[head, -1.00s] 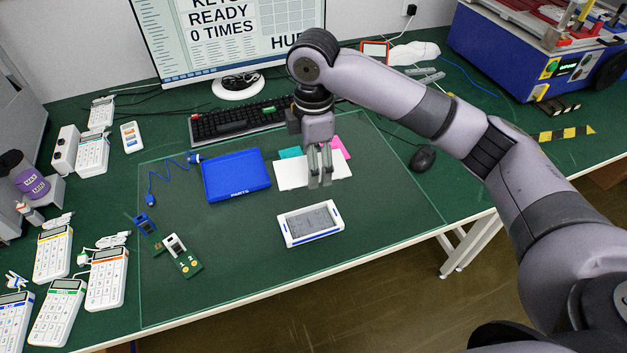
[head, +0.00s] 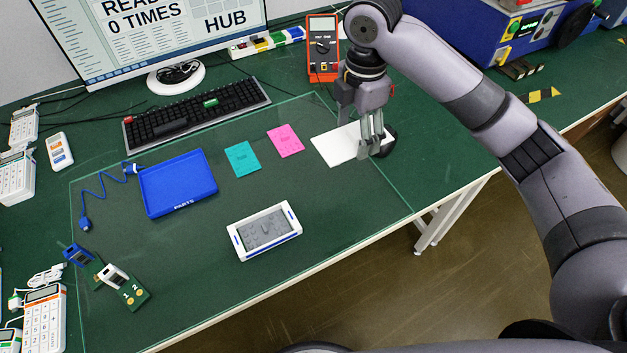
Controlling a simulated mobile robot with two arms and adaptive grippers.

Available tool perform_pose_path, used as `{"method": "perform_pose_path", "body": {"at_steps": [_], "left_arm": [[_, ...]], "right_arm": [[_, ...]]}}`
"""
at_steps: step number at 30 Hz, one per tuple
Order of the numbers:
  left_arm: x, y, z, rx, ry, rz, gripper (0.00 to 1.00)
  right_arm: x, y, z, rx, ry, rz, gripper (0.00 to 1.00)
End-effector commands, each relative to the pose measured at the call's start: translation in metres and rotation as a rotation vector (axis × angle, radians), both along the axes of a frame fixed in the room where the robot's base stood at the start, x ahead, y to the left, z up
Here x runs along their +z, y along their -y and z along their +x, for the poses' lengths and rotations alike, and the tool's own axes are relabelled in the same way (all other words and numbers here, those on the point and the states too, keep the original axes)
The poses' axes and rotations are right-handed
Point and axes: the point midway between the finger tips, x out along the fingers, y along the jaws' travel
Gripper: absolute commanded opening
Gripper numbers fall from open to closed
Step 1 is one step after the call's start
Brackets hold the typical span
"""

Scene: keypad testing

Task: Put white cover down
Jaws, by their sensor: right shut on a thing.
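The white cover (head: 334,147) is a flat white rectangle at the right edge of the glass mat, in the head view. My right gripper (head: 373,152) is shut on its right end, fingers pointing down. The cover looks level and low over the table; I cannot tell whether it touches the surface. My left gripper is not in view.
A white-framed keypad unit (head: 264,231) lies on the mat (head: 300,190). Teal (head: 242,158) and pink (head: 286,141) sheets and a blue parts tray (head: 178,183) lie to the left. A keyboard (head: 197,112) and orange multimeter (head: 322,48) stand behind. Mat space before the cover is clear.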

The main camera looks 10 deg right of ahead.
Motion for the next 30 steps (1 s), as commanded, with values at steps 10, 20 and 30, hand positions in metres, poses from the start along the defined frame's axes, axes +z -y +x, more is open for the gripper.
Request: {"method": "perform_pose_path", "body": {"at_steps": [10, 20, 30], "left_arm": [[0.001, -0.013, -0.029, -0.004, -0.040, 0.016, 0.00], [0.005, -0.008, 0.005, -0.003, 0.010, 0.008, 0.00], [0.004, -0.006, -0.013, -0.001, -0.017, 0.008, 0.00]], "right_arm": [[-0.079, 0.001, -0.002, -0.004, -0.007, -0.002, 0.41], [-0.148, 0.000, -0.001, -0.002, -0.002, -0.002, 0.41], [-0.182, 0.001, -0.001, -0.003, -0.004, -0.003, 0.41]]}}
